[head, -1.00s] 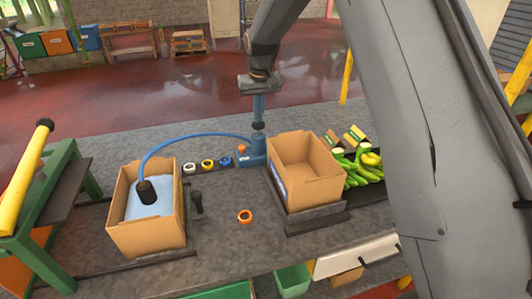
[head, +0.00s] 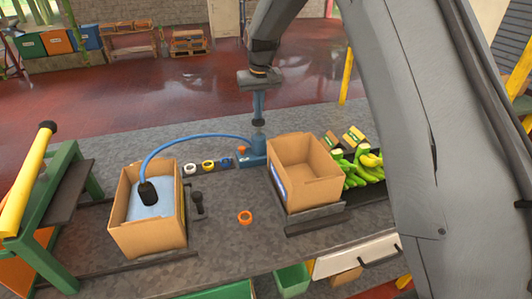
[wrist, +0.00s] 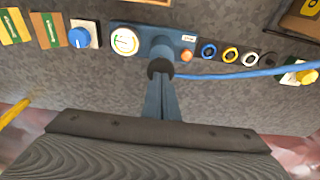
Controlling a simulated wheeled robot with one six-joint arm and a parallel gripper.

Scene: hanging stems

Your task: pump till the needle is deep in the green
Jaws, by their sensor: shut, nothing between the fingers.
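The blue pump (head: 254,152) stands on the bench, left of the right-hand carton, with a dark knob (head: 259,123) on top. My gripper (head: 258,115) points down, shut and empty, with its tips at or just above the knob; contact is unclear. The wrist view shows the fingers (wrist: 161,95) ending at the dark knob (wrist: 158,67). The round white gauge (wrist: 124,41) sits left of the pump and has a green part; its needle is too small to read. A blue hose (head: 190,139) runs from the pump to a black fitting (head: 148,192) on a pale blue bag (head: 145,209) in the left carton (head: 149,239).
The right carton (head: 304,175) stands open beside the pump, with green and yellow bananas (head: 362,170) behind it. Several coloured rings (head: 207,165) lie in a row left of the pump. An orange ring (head: 245,217) lies on bare bench. A blue knob (wrist: 79,37) is left of the gauge.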

